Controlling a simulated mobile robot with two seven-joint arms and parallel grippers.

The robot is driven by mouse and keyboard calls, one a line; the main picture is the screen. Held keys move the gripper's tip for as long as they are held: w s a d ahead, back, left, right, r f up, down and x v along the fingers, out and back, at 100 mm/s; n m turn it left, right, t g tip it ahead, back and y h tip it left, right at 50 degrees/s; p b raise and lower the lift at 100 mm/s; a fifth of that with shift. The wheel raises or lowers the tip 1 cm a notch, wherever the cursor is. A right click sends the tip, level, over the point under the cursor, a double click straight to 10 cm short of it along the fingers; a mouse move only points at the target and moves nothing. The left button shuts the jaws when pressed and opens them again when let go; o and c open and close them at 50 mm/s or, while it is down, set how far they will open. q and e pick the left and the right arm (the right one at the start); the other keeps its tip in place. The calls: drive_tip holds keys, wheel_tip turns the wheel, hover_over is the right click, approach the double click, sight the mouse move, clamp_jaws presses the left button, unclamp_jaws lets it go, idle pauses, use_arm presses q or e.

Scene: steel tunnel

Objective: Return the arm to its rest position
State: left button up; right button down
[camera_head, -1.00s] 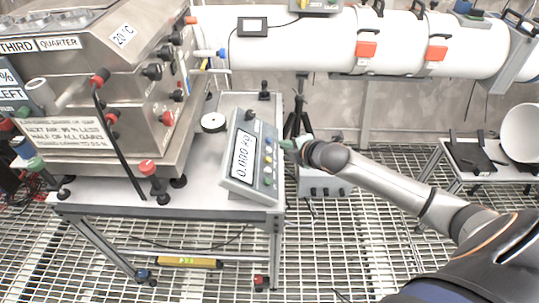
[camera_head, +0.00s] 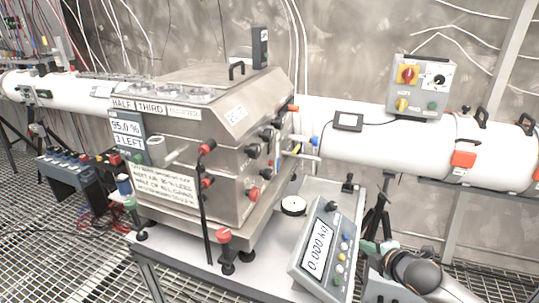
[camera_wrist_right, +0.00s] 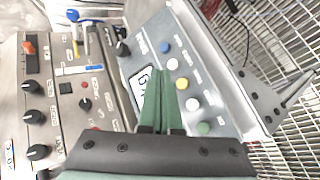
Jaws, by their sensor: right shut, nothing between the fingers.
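My right gripper (camera_head: 368,247) is at the lower right of the head view, just right of the tilted scale display (camera_head: 318,250), which reads 0.000 kg. My grey right arm runs off the bottom edge behind it. In the right wrist view the green fingers (camera_wrist_right: 160,98) are together and empty, pointing over the display panel (camera_wrist_right: 180,72) with its coloured buttons. I cannot tell whether they touch it. My left gripper is not in view.
The steel box (camera_head: 205,150) with knobs and levers stands on the white table (camera_head: 180,255), left of the display. A round black-rimmed disc (camera_head: 293,206) lies between them. A white tube (camera_head: 375,155) runs behind, with a switch box (camera_head: 421,87) on it.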

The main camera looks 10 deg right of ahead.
drive_tip(key=shift+m+g+y, duration=0.3)
drive_tip(key=shift+m+g, duration=0.3)
drive_tip(key=shift+m, duration=0.3)
drive_tip(key=s+a+f, duration=0.1)
drive_tip(key=s+a, duration=0.1)
drive_tip(key=s+a+f, duration=0.2)
drive_tip(key=shift+a+f, duration=0.15)
drive_tip(key=shift+a, duration=0.2)
drive_tip(key=s+a+f+m+g, duration=0.25)
drive_tip(key=s+a+m, duration=0.4)
drive_tip(key=s, duration=0.65)
drive_tip(key=s+a+f+m+g, duration=0.1)
drive_tip(key=s+a+m+g, duration=0.25)
drive_tip(key=s+m, duration=0.75)
drive_tip(key=w+a+f+n+t, duration=0.1)
drive_tip(key=f+t, duration=0.1)
drive_tip(key=f, duration=0.3)
drive_tip(key=w+a+f+n+t+y, duration=0.1)
drive_tip(key=a+f+t, duration=0.1)
drive_tip(key=f, duration=0.3)
drive_tip(key=shift+w+a+f+n+t, duration=0.2)
drive_tip(key=shift+w+n+t, duration=0.1)
drive_tip(key=shift+n+t, duration=0.1)
